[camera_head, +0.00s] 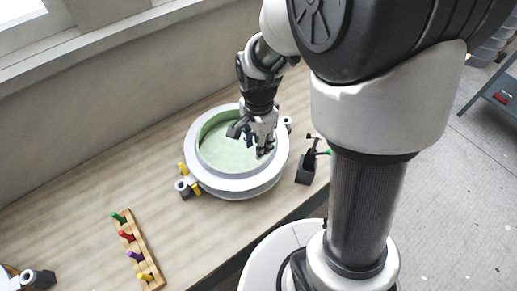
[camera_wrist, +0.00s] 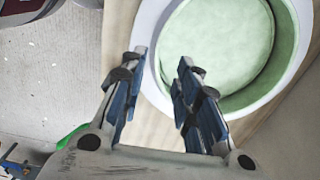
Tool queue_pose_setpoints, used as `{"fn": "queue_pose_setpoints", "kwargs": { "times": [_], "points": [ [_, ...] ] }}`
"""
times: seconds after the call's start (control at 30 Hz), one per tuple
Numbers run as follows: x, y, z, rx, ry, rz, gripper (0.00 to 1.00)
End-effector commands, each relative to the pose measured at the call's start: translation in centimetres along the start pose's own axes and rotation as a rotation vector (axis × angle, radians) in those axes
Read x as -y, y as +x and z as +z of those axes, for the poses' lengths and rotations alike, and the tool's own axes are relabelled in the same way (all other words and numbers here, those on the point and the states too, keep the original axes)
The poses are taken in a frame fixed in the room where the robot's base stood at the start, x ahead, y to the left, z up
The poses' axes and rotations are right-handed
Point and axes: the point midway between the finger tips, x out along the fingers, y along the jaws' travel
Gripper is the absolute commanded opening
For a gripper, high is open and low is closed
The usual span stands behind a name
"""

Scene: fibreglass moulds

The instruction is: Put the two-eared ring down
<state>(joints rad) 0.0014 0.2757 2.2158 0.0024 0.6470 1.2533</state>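A pale grey-white ring (camera_head: 240,184) surrounds a round green-lined mould (camera_head: 225,150) on the wooden table. One ear (camera_head: 183,187) with yellow parts sticks out at its lower left, and another small ear (camera_head: 287,122) shows at its upper right. My gripper (camera_head: 250,143) hangs over the right part of the mould in the head view. In the wrist view my gripper (camera_wrist: 157,78) has its two blue-padded fingers apart with nothing between them. The ring's pale rim (camera_wrist: 150,25) and the green inside (camera_wrist: 215,45) lie beyond the fingers. Part of the ring is hidden behind my gripper.
A wooden rack (camera_head: 146,258) with several coloured pegs lies at the lower left. A black stand (camera_head: 306,168) with a small green part is right of the ring. A dark-and-white cylinder (camera_head: 38,279) sits at bottom left. Bare table (camera_head: 90,185) lies left of the ring.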

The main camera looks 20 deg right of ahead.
Motion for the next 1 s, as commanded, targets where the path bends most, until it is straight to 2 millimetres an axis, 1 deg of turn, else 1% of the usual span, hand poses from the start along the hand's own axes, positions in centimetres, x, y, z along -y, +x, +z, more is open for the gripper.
{"fn": "queue_pose_setpoints", "kwargs": {
  "times": [0.03,0.17,0.27,0.37,0.4,0.47,0.5,0.6,0.7,0.83,0.9,1.0],
  "points": [
    [0.1,-0.9,0.0,-0.001,0.000,-0.004,0.29],
    [0.0,-1.9,0.0,-0.001,-0.004,-0.004,0.29],
    [-0.3,-3.3,0.1,-0.008,-0.052,-0.021,0.29],
    [-1.4,-6.1,0.4,-0.027,-0.176,-0.063,0.29],
    [-2.0,-7.6,0.7,-0.040,-0.247,-0.085,0.29],
    [-3.3,-9.8,1.1,-0.066,-0.367,-0.119,0.29],
    [-4.3,-11.1,1.4,-0.085,-0.453,-0.140,0.29],
    [-6.9,-14.0,2.2,-0.143,-0.664,-0.186,0.29],
    [-9.5,-16.0,3.0,-0.208,-0.862,-0.220,0.29],
    [-12.2,-17.4,3.9,-0.285,-1.066,-0.244,0.29],
    [-13.1,-17.7,4.2,-0.315,-1.143,-0.249,0.29],
    [-14.0,-17.9,4.5,-0.343,-1.210,-0.252,0.29]
  ]
}}
